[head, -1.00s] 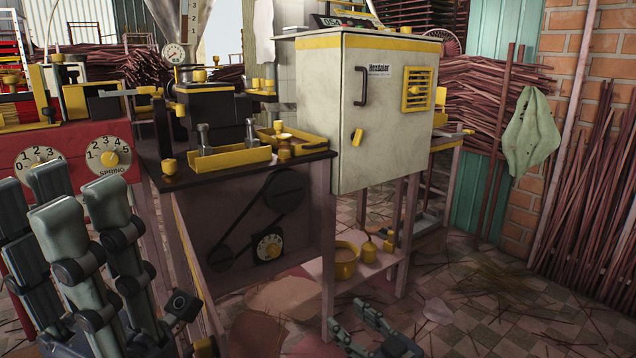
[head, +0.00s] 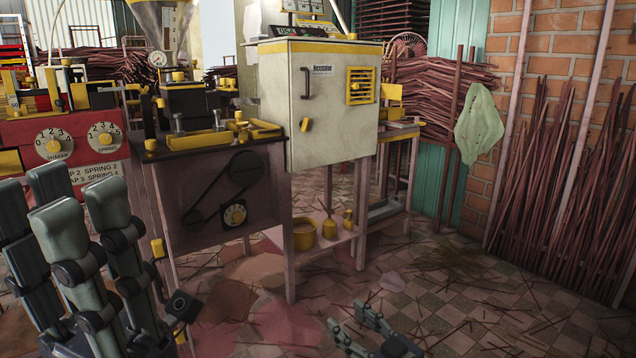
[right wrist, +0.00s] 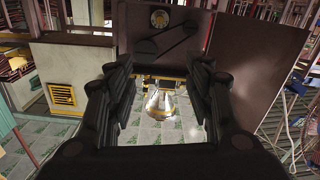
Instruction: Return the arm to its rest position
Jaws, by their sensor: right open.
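My right gripper (head: 347,314) is low at the bottom middle of the head view, above the tiled floor. It is open, with its two fingers apart and nothing seen between them. In the right wrist view its dark fingers (right wrist: 155,78) stand apart on both sides. Large grey finger-like links of my left gripper (head: 75,235) stand close at the lower left of the head view. Their opening cannot be made out. The rest of my right arm is out of the head view.
A dark machine table (head: 175,155) with yellow trays stands at left centre, beside a cream cabinet (head: 337,110). A red panel with dials (head: 28,132) is at far left. A yellow pot (head: 303,236) sits on a low shelf. Sticks (head: 575,200) lean at right.

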